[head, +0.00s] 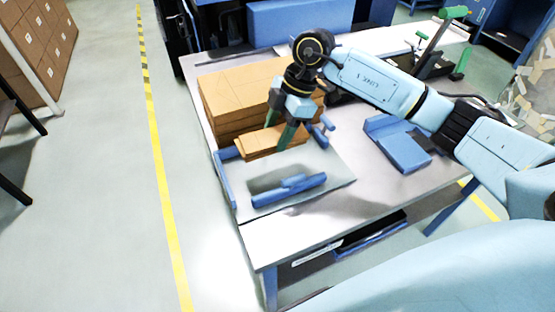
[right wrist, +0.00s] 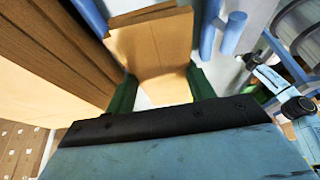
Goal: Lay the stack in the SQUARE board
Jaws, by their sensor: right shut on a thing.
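My right gripper (head: 279,133) comes down from above with its green fingers on either side of a small stack of brown kraft sheets (head: 258,145). It is shut on this stack, which also shows between the fingers in the right wrist view (right wrist: 152,48). The stack is over the back part of a grey board (head: 325,168) with blue rails around it. I cannot tell whether the stack touches the board. A blue front rail (head: 290,190) and a blue left rail (head: 225,180) stand on the board. My left gripper is not in view.
A tall pile of brown sheets (head: 230,95) stands just behind the board; its side is close in the right wrist view (right wrist: 50,55). A blue holder (head: 398,150) lies to the right on the table (head: 270,240). A green-handled device (head: 435,50) stands at the back right.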

